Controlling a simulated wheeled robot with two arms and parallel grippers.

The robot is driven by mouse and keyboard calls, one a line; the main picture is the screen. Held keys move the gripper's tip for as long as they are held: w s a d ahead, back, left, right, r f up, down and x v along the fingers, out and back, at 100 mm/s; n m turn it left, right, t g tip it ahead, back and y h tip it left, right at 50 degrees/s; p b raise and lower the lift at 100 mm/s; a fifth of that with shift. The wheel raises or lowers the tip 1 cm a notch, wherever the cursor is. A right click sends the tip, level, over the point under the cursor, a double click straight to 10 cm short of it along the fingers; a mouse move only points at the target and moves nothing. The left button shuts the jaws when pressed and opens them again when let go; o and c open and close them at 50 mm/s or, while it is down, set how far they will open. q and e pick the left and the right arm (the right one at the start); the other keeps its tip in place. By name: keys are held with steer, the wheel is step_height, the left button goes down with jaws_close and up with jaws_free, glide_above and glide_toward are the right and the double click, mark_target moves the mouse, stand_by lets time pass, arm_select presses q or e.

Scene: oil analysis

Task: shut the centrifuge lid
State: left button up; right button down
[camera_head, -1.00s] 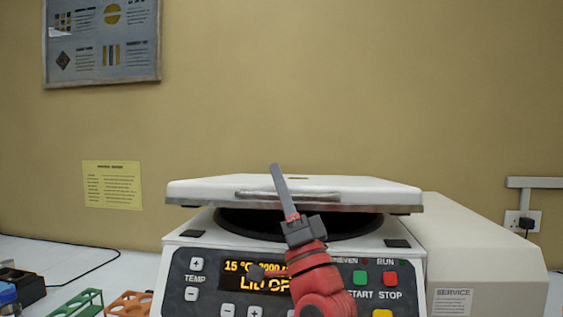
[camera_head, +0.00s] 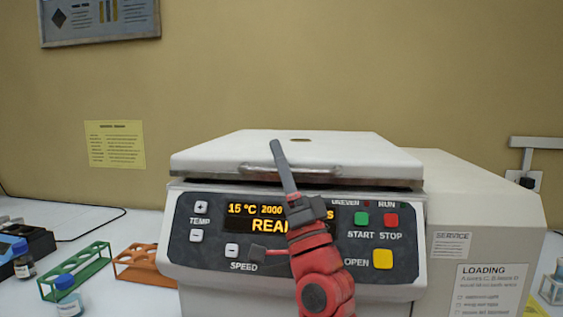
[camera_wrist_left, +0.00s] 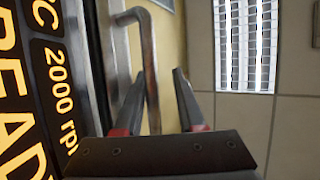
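The white centrifuge lid (camera_head: 345,150) lies down level over the centrifuge body (camera_head: 400,276), with only a thin dark line between them at the front. The display (camera_head: 252,219) is partly hidden by my arm; its lower line begins "REA". My left gripper (camera_head: 281,168) reaches up in front of the panel, its fingers at the lid's front edge by the metal handle (camera_head: 256,169). In the left wrist view my left gripper (camera_wrist_left: 160,78) has its fingers apart, with the bent handle bar (camera_wrist_left: 150,62) showing between them; contact cannot be told. My right gripper is not in view.
A green rack (camera_head: 84,274) and an orange rack (camera_head: 138,262) stand left of the centrifuge, with small blue-capped bottles (camera_head: 68,296) nearby. A beige housing (camera_head: 470,205) adjoins the centrifuge on the right.

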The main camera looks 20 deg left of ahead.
arm_select(q)
steer(key=shift+w, duration=0.15)
stand_by(0.4)
steer(key=shift+f, duration=0.1)
steer(key=shift+d+f, duration=0.2)
steer(key=shift+f, duration=0.1)
steer(key=b+v, duration=0.2)
steer(key=v, duration=1.4)
steer(key=shift+s+f, duration=0.15)
steer(key=shift+s, duration=0.15)
steer(key=shift+d, duration=0.1)
